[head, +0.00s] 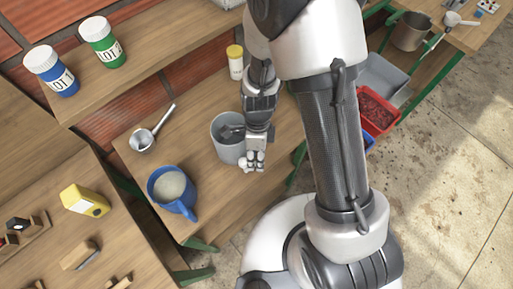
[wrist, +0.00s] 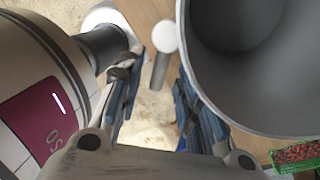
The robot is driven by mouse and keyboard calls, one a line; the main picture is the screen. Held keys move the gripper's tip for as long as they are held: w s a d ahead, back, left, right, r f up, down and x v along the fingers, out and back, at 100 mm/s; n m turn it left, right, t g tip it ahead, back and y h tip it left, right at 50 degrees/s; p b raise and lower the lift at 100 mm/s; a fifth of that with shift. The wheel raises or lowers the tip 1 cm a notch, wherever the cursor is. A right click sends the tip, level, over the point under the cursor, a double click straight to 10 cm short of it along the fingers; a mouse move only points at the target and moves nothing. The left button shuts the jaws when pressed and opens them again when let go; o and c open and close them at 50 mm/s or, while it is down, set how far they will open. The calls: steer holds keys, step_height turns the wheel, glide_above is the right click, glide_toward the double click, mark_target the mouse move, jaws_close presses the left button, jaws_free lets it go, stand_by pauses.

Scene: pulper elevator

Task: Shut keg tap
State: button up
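A grey, open-topped cylindrical vessel (head: 221,151), which seems to be the keg, stands near the bench's front edge. Its open inside and rim (wrist: 222,105) fill the upper right of the wrist view. A pale round knob on a short grey stem (wrist: 161,68), likely the tap's handle, shows beside the vessel, in the gap between my fingers. My gripper (head: 256,160) is at the vessel's right side in the head view. In the wrist view my gripper (wrist: 160,100) has its blue-padded fingers apart, with nothing clamped. I cannot tell the tap's valve position; its body is hidden.
A blue jug (head: 177,208) and a metal scoop (head: 145,140) stand left of the vessel. A yellow-capped jar (head: 236,70) is behind it. Labelled blue (head: 60,83) and green (head: 110,52) jars sit on the shelf. A red crate (head: 385,100) lies right of my arm.

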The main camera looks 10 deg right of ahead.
step_height(320, 180, up, 11)
steer(key=w, duration=0.2)
steer(key=shift+d+r, duration=0.15)
steer(key=shift+d, duration=0.1)
steer(key=shift+w, duration=0.1)
